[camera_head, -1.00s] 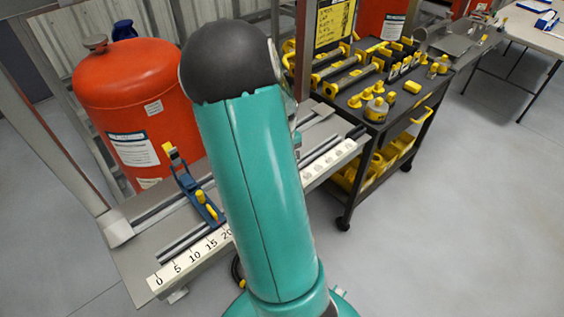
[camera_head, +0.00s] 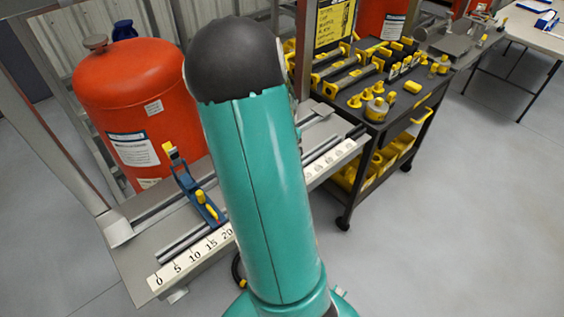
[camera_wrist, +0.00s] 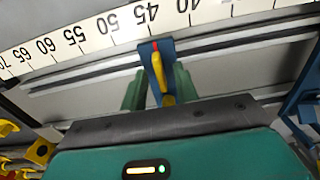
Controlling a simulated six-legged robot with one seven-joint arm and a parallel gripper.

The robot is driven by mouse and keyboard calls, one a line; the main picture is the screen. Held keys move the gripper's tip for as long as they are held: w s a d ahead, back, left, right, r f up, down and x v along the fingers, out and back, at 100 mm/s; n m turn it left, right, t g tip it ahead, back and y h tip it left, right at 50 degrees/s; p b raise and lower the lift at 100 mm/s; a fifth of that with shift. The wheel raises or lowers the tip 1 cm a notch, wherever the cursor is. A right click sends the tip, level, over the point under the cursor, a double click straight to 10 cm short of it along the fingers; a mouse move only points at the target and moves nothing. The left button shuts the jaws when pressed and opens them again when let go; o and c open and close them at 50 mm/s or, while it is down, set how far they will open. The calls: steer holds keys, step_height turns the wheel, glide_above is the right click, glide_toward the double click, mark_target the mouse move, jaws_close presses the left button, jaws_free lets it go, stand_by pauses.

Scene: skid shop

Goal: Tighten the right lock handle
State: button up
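In the wrist view, the right lock handle (camera_wrist: 158,72) is a yellow lever on a blue clamp block (camera_wrist: 150,48) with a small red mark, at about 43 on the scale. My gripper (camera_wrist: 159,88) has its two green fingers apart, one on each side of the block and lever. I cannot tell whether either finger touches them. In the head view my arm hides this clamp and my gripper. The other blue clamp (camera_head: 190,188) shows there, with yellow handles, near the low numbers; a blue part (camera_wrist: 302,100) also shows at the right of the wrist view.
The scale (camera_head: 190,258) runs along the front of the rail bench. A red tank (camera_head: 138,95) stands behind it. A dark tool cart (camera_head: 347,215) with yellow-handled tools stands to the right. The floor (camera_head: 450,240) at the right is clear.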

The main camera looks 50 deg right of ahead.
steer(key=shift+r, duration=3.05)
steer(key=m, duration=0.4)
steer(key=shift+r, duration=0.25)
steer(key=shift+r+m, duration=0.15)
steer(key=shift+m, duration=1.35)
steer(key=shift+r+m, duration=0.1)
steer(key=shift+m, duration=0.7)
steer(key=m, duration=0.5)
steer(key=shift+r, duration=0.3)
steer(key=shift+m, duration=0.3)
